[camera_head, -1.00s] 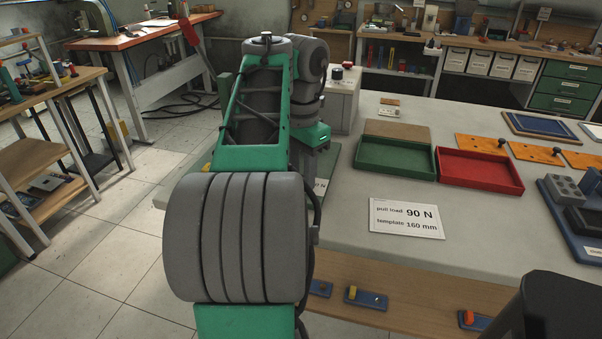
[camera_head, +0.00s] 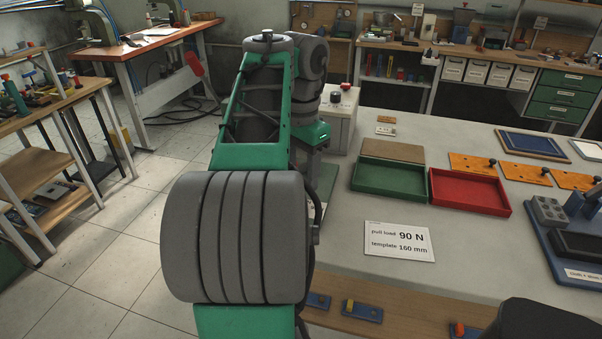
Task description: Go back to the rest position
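My green and grey arm rises through the middle of the head view and reaches over the left end of the grey table (camera_head: 450,236). My gripper is not visible; the arm's own links hide the far end. A white card (camera_head: 399,241) reading "pull load 90 N, template 160 mm" lies on the table to the right of the arm.
A green tray (camera_head: 354,180) and a red tray (camera_head: 505,209), both empty, sit behind the card. Orange plates (camera_head: 524,173) and a blue fixture (camera_head: 556,256) lie further right. A grey box with a red button (camera_head: 341,118) stands close behind the arm.

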